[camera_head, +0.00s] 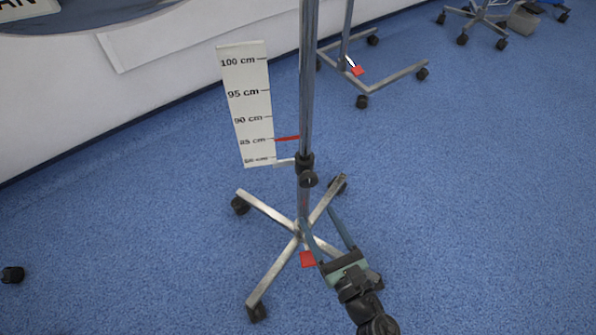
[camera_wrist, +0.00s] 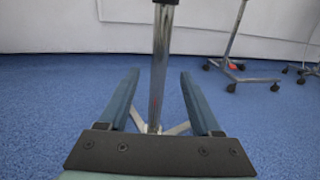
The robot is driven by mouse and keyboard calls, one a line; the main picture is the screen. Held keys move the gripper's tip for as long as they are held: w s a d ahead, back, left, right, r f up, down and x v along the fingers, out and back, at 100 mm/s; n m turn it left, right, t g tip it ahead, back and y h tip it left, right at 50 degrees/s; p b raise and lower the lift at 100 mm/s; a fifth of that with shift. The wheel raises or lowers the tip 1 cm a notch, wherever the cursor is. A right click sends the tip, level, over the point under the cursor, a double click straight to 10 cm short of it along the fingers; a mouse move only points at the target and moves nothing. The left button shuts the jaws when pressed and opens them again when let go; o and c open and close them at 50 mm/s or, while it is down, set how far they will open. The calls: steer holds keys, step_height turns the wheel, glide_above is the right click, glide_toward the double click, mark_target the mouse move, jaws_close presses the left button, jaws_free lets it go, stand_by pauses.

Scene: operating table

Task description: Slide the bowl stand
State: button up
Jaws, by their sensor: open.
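A metal stand with a tall upright pole (camera_head: 307,90) and a wheeled star base (camera_head: 268,275) stands in the middle of the head view. A black clamp collar (camera_head: 306,165) sits on the pole. My gripper (camera_head: 317,213) is open and low at the stand, below the collar, with its fingers towards the lower pole. In the wrist view the pole (camera_wrist: 161,60) runs upright between the two open fingers (camera_wrist: 160,74). I cannot tell whether the pole is inside the jaws or just beyond the tips, or whether a finger touches it. No bowl shows.
A white height scale (camera_head: 245,105) with a red pointer stands left of the pole. A red tag (camera_head: 308,259) shows at the base. Another wheeled stand (camera_head: 395,77) is behind to the right. A white wall (camera_head: 180,75) is at the back left. Blue floor (camera_head: 480,200) is clear on the right.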

steer(key=b+x, duration=0.4)
steer(key=x, duration=0.7)
steer(key=shift+w, duration=0.3)
steer(key=shift+a, duration=0.15)
jaws_close()
stand_by(0.7)
